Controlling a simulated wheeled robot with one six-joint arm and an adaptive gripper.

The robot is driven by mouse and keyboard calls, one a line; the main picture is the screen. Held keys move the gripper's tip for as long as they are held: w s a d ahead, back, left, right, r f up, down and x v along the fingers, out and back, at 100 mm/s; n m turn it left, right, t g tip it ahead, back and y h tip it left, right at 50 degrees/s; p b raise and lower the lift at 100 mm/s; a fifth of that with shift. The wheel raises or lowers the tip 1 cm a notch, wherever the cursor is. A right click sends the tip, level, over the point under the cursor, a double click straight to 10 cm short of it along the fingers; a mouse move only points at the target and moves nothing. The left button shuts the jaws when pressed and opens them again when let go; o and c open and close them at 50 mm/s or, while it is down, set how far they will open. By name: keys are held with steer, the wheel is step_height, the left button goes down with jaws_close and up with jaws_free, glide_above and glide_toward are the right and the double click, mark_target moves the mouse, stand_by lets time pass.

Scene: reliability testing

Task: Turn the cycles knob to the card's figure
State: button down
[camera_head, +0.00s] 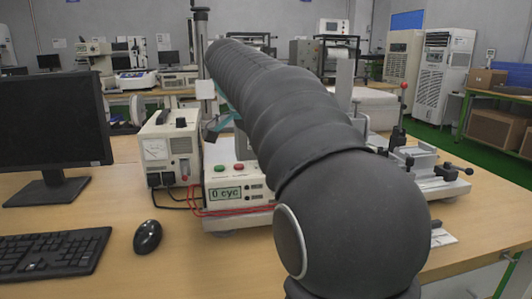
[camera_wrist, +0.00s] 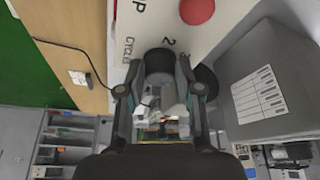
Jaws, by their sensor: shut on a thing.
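The cycles knob (camera_wrist: 158,60) is a dark round knob on a pale panel (camera_wrist: 218,28). In the wrist view the printed word CYCLES and a figure 2 show beside it. My gripper (camera_wrist: 160,74) is shut on the knob, with one finger on each side. The knob's pointer cannot be made out. In the head view the control box (camera_head: 220,207) has a display (camera_head: 226,194) reading "0 cyc". My arm hides the knob and most of my gripper there. I cannot make out a card with a readable figure.
A red button (camera_wrist: 197,11) sits near the knob; green and red buttons show in the head view. A cream meter unit (camera_head: 165,150) stands left of the control box, with red and black leads. A mouse (camera_head: 147,237), keyboard (camera_head: 50,252) and monitor (camera_head: 52,122) occupy the table's left.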

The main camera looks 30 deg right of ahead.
steer(key=m+g, duration=0.1)
steer(key=m, duration=0.1)
steer(key=m+g, duration=0.1)
steer(key=m, duration=0.2)
steer(key=shift+w+f+m+y, duration=0.15)
steer(key=shift+m+y, duration=0.15)
steer(key=shift+m+g+y, duration=0.4)
steer(key=shift+m+g, duration=0.4)
steer(key=shift+m, duration=1.4)
steer(key=c, duration=0.8)
jaws_free()
steer(key=shift+o, duration=0.2)
steer(key=shift+d, duration=0.1)
